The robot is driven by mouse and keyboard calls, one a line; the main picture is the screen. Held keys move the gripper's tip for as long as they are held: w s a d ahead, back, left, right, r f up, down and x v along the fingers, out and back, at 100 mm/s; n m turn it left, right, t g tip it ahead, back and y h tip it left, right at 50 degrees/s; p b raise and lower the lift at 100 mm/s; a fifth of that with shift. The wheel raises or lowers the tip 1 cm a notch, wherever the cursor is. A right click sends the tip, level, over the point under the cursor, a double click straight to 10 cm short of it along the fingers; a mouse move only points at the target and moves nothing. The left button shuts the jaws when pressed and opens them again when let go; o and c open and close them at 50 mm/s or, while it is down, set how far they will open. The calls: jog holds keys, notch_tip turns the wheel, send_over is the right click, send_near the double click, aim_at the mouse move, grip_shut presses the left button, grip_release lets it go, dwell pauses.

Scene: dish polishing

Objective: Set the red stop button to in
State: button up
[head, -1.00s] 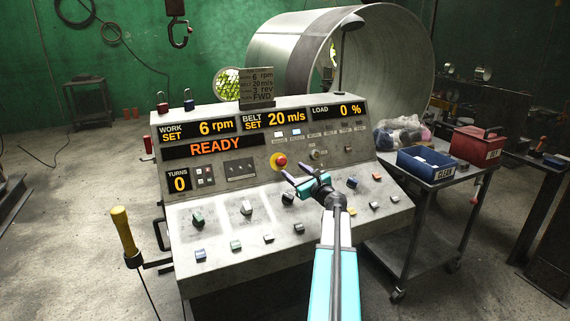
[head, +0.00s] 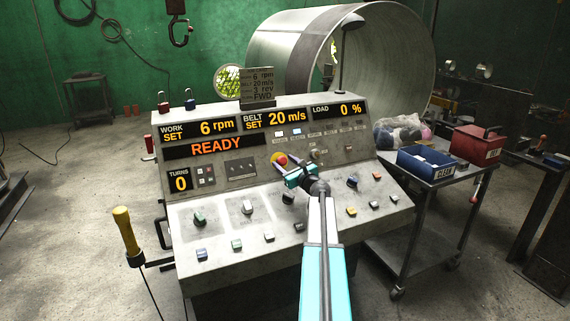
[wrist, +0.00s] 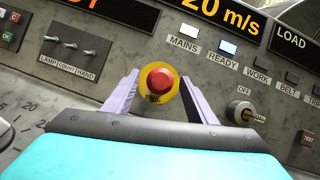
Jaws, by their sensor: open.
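The red stop button (wrist: 161,79) is a round red mushroom head on a yellow collar on the panel's sloped face. In the head view the stop button (head: 280,159) shows just beyond my gripper, partly covered by it. My gripper (head: 288,164) is open and empty. In the wrist view its two lilac fingers (wrist: 160,92) stand to the left and right of the button, pointing at the panel. I cannot tell whether the fingers touch the panel or how far the button is pressed.
The console (head: 345,185) carries several switches and knobs below the button. A key switch marked OFF (wrist: 241,112) is close to the right finger. Toggle switches (wrist: 70,43) are to the left. A trolley with a blue bin (head: 425,164) stands at the right.

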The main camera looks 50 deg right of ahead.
grip_shut()
jog(key=shift+w+d+f+b, duration=0.2)
jog(key=shift+w+f+b, duration=0.1)
jog(key=shift+w+b, duration=0.3)
jog(key=shift+r, duration=0.1)
grip_release()
jog(key=shift+w, duration=0.1)
jog(key=b+v, duration=0.2)
jog(key=v, duration=1.2)
dwell(0.4)
